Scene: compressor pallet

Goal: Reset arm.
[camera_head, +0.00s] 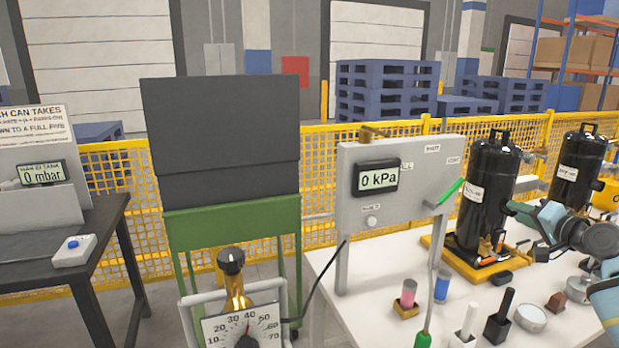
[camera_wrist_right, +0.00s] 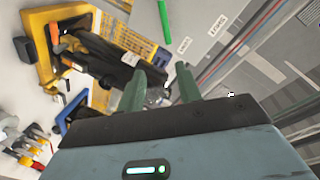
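My right arm comes in from the right edge of the head view. Its right gripper (camera_head: 520,212) is beside the front black compressor (camera_head: 484,190), which stands upright on a yellow base (camera_head: 462,262). In the right wrist view the two green fingers of the gripper (camera_wrist_right: 161,82) are apart, with no held object clear between them. The dark compressor (camera_wrist_right: 105,62) and its yellow base (camera_wrist_right: 42,45) show beyond the fingers, to the left. My left gripper is in neither view.
A grey panel reading 0 kPa (camera_head: 412,160) stands on the white table (camera_head: 375,265). A second black compressor (camera_head: 576,165) is behind at right. Small parts, including a pink cylinder (camera_head: 408,292) and a round tin (camera_head: 530,318), crowd the table front. A yellow mesh fence (camera_head: 330,150) runs behind.

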